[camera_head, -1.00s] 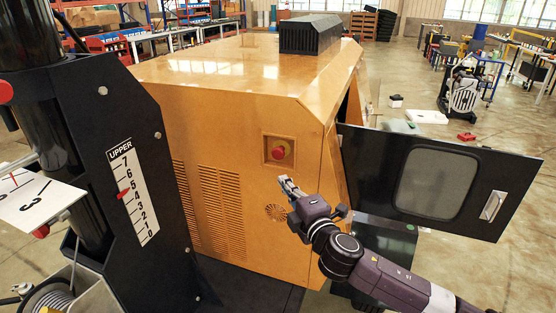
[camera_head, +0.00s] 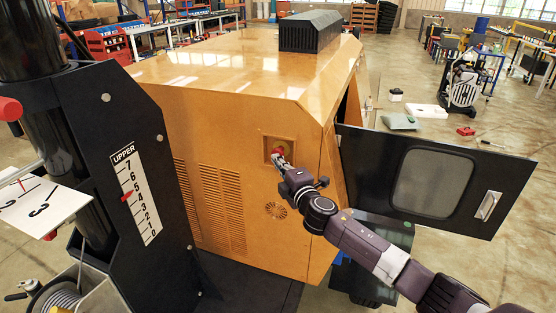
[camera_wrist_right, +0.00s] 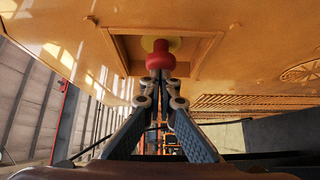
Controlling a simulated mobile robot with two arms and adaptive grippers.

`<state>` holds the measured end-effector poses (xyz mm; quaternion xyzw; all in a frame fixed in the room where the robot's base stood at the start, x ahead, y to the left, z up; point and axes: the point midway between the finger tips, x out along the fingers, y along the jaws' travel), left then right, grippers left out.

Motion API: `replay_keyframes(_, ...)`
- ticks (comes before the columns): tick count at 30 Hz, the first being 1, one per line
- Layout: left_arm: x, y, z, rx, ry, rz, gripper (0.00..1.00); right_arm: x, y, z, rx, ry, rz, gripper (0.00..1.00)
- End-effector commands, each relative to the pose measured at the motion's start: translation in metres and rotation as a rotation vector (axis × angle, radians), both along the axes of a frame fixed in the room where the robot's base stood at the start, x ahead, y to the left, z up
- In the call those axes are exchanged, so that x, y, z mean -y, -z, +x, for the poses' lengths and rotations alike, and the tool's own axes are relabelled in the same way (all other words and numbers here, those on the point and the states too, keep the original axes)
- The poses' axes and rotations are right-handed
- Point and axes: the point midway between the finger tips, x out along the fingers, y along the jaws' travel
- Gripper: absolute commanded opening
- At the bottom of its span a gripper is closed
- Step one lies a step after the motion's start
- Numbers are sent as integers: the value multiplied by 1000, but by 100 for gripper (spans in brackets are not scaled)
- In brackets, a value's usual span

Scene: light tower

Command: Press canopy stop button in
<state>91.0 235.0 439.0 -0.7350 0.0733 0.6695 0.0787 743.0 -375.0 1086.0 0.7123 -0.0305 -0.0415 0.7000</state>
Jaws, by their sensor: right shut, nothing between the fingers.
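The canopy stop button (camera_wrist_right: 159,57) is a red mushroom knob on a yellow disc, set in a square recess in the orange canopy wall (camera_head: 225,150). In the head view the red button (camera_head: 279,151) is partly covered by my right gripper (camera_head: 279,160). My right gripper is shut and empty, its fingertips at the button. In the right wrist view the closed fingertips (camera_wrist_right: 160,80) line up just below the red knob and look close to or touching it; I cannot tell if they press it. My left gripper is not in view.
An open black door with a window (camera_head: 425,185) stands right of the canopy, behind my right arm. A black mast panel with a numbered UPPER scale (camera_head: 136,195) stands at the left. Vent slots (camera_head: 222,210) lie below the button.

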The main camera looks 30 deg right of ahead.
Motion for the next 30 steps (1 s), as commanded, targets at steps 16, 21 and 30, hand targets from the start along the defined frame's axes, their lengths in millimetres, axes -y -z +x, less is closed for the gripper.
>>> replay_keyframes(16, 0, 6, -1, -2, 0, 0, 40, 15, 0, 13, 2, 2, 1, 0)
replay_keyframes(21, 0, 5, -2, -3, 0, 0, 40, 16, 0, 13, 1, 2, 1, 0)
replay_keyframes(30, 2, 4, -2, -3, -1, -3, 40, 16, -1, 13, 0, 2, 0, 0)
